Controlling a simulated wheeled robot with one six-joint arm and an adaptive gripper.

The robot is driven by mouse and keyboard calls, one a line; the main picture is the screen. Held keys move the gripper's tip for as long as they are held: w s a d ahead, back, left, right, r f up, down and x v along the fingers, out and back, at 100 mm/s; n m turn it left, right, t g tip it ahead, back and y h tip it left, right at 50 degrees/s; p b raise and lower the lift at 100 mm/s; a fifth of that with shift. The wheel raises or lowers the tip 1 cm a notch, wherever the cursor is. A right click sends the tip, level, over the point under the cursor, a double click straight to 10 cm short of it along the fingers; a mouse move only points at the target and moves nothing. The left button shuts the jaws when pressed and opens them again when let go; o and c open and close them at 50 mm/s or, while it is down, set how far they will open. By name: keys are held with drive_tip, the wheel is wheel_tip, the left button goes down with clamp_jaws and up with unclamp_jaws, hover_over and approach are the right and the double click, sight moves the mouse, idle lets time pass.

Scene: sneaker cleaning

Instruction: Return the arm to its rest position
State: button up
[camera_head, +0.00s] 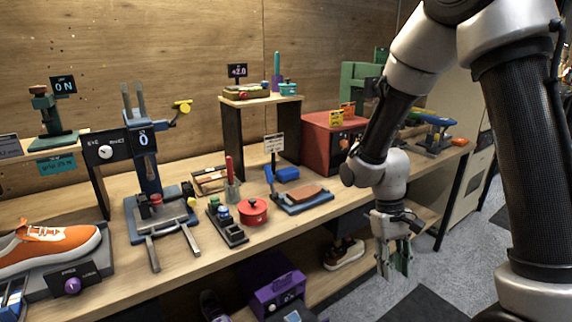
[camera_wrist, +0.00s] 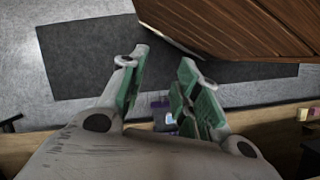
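My gripper (camera_head: 395,262) hangs fingers-down in front of the workbench's front edge, above the grey floor, in the head view. In the wrist view its two green-padded fingers (camera_wrist: 156,92) stand apart with nothing between them that touches the pads. My arm (camera_head: 385,140) reaches down from the upper right, bent at the elbow, with the wrist near the bench's right half. The gripper is clear of the things on the bench top.
The wooden workbench (camera_head: 112,283) carries an orange sneaker (camera_head: 48,246), a red round pot (camera_head: 253,211) and a red box (camera_head: 330,139). A dark sneaker (camera_head: 344,254) and a purple box (camera_head: 275,290) are below. A dark mat (camera_head: 420,306) lies on the open floor.

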drive_tip(key=s+d+r+m+t, duration=0.1)
drive_tip(key=s+d+r+t, duration=0.1)
drive_tip(key=r, duration=0.6)
drive_tip(key=s+d+r+t+y, duration=0.1)
drive_tip(key=s+d+r+t, duration=0.2)
drive_tip(key=s+d+r, duration=0.2)
drive_tip(key=s+d+r+m+t, duration=0.1)
drive_tip(key=s+d+r+t, duration=0.2)
drive_tip(key=r, duration=0.8)
drive_tip(key=shift+s+d+r+m, duration=0.15)
drive_tip(key=shift+d+m, duration=0.15)
drive_tip(key=shift+d, duration=0.1)
